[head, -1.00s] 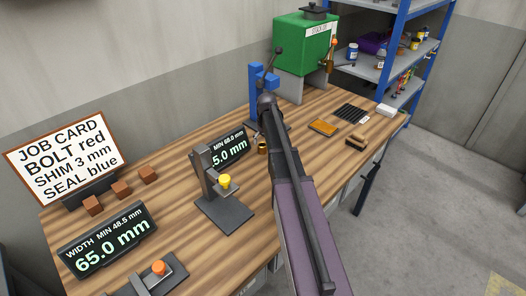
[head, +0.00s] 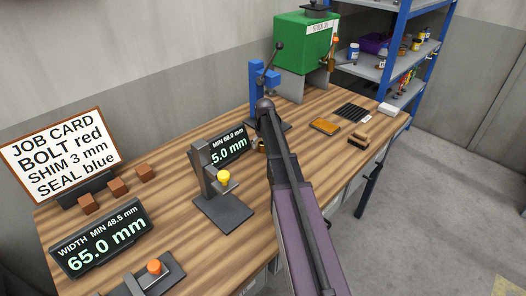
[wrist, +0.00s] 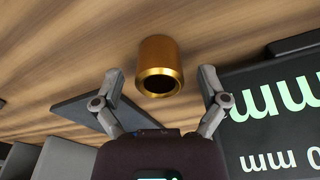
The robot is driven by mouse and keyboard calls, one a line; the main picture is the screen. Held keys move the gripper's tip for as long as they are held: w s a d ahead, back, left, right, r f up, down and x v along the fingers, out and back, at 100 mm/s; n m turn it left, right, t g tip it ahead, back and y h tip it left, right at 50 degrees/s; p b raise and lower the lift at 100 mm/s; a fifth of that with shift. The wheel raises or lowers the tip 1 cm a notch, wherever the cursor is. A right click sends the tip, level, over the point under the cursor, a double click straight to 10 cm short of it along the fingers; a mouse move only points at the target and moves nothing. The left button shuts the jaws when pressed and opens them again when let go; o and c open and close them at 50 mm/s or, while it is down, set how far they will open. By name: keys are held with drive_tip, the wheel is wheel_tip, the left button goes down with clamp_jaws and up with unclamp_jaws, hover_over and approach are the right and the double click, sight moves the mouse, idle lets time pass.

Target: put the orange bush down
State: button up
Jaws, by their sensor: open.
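The orange bush (wrist: 158,65) is a shiny golden-orange cylinder with a dark bore. In the wrist view it stands on the wooden bench top, its bored end towards the camera. My gripper (wrist: 160,77) is open, one finger to each side of the bush, with clear gaps and no visible contact. In the head view only a small part of the bush (head: 262,147) shows beside my arm, which hides most of it and my fingers.
A display (head: 229,146) stands close to the bush, large in the wrist view (wrist: 275,120). A gauge stand (head: 222,210) with a yellow knob is nearer.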

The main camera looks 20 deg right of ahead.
drive_tip(key=shift+w+f+b, duration=0.1)
drive_tip(key=shift+f+b, duration=0.25)
drive_tip(key=shift+f, duration=0.25)
clamp_jaws()
idle(0.3)
